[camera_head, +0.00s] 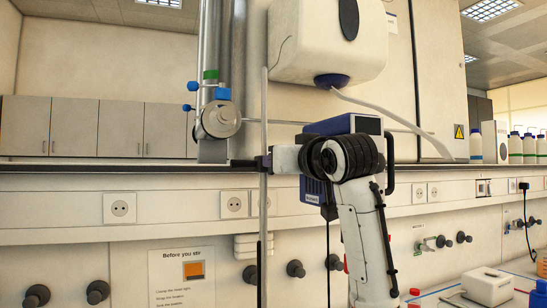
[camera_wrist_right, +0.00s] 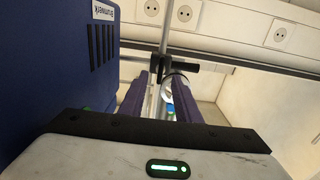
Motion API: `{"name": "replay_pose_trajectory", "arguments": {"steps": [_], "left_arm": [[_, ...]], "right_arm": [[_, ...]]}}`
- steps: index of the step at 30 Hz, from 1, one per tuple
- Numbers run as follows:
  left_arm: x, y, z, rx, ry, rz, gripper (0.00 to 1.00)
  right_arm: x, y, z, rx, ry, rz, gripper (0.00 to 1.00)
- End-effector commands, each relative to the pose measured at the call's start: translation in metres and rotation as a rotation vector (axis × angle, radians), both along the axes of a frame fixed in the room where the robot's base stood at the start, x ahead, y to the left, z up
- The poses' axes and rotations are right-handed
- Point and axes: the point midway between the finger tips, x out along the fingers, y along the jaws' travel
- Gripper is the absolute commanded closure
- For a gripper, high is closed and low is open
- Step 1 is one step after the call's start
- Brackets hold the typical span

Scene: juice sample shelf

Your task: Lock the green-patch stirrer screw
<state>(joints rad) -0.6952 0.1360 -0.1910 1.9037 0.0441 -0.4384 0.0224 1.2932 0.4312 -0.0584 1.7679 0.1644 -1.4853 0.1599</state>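A dark clamp (camera_wrist_right: 180,66) grips a thin rod (camera_head: 264,105). My right gripper (camera_head: 265,161) points left, its fingers at the rod in the head view. In the wrist view its two purple fingers stand apart with nothing clearly held. A stirrer screw is not clearly visible. My left gripper is out of view.
A blue unit (camera_head: 345,123) stands close behind my right arm and fills the wrist view's left side (camera_wrist_right: 55,60). A white tank (camera_head: 325,45) with a hose (camera_head: 395,120) hangs above. Bottles (camera_head: 475,146) stand at right. The bench left of the column looks clear.

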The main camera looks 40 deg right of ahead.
Motion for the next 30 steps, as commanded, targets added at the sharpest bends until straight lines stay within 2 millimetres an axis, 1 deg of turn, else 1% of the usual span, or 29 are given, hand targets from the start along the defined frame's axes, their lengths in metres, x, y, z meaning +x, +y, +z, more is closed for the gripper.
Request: {"name": "replay_pose_trajectory", "arguments": {"steps": [1,3,7,11,17,18,23,24,30], "left_arm": [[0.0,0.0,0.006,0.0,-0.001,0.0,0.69],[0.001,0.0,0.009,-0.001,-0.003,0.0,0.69],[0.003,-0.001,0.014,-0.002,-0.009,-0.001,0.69],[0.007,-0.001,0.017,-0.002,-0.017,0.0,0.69],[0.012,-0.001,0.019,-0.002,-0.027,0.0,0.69],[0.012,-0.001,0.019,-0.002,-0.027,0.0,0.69],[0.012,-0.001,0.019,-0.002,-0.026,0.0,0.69],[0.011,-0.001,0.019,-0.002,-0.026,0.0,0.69],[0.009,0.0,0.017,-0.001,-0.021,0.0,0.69]], "right_arm": [[0.009,-0.002,0.001,0.001,0.004,0.0,0.7],[0.019,-0.004,0.001,0.001,0.003,0.0,0.7],[0.031,-0.007,0.0,-0.001,0.002,0.0,0.7],[0.035,-0.008,0.0,-0.001,0.0,0.0,0.7],[0.036,-0.008,-0.001,-0.001,0.0,0.0,0.7],[0.036,-0.008,-0.001,-0.001,0.0,0.0,0.72],[0.036,-0.008,0.0,-0.001,0.0,0.0,0.99],[0.035,-0.008,0.0,-0.001,0.0,0.0,1.0],[0.035,-0.008,0.0,0.007,-0.002,0.0,1.0]]}}
